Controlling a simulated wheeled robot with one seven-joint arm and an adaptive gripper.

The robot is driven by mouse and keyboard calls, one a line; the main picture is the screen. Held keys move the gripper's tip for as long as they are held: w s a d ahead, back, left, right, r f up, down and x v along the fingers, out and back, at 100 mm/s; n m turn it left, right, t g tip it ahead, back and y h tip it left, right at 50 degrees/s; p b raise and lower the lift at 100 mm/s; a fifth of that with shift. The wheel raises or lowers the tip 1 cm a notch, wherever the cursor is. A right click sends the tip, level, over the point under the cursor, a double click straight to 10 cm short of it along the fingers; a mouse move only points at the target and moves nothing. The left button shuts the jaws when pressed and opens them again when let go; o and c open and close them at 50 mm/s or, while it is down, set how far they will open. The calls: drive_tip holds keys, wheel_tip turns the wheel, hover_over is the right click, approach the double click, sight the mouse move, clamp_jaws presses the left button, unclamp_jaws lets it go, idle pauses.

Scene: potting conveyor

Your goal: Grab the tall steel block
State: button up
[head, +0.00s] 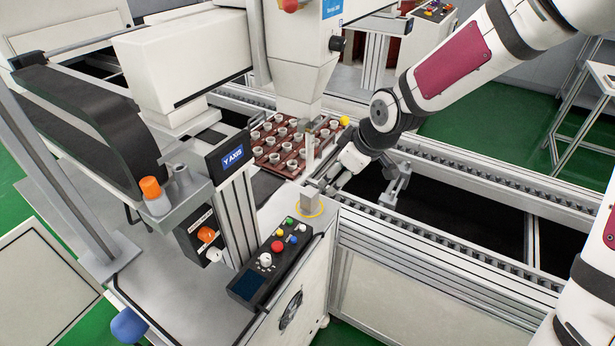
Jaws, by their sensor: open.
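A grey steel block (310,201) stands upright on the corner of the white machine cabinet, inside a yellow ring (313,212). My gripper (325,187) reaches in from the upper right in the head view. Its fingers are open and empty, just beyond the block and to its right. The fingertips are small here, and I cannot tell whether they touch the block.
A brown tray (262,159) with several small round cups lies on the conveyor behind, under the white machine head (296,75). A control box (268,262) with coloured buttons sits in front of the block. A "Y AXIS" post (233,158) stands to the left. A conveyor rail (450,228) runs right.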

drive_tip(key=w+a, duration=0.1)
drive_tip(key=y+b, duration=0.1)
drive_tip(key=b, duration=0.1)
hover_over(311, 192)
drive_tip(key=s+d, duration=0.2)
drive_tip(key=s, duration=0.1)
wheel_tip(311, 192, down, 8)
drive_tip(key=shift+n, duration=0.3)
drive_tip(key=shift+p+x, duration=0.35)
drive_tip(key=shift+x, duration=2.55)
drive_tip(key=shift+w+r, duration=0.1)
drive_tip(key=shift+w, duration=0.1)
clamp_jaws()
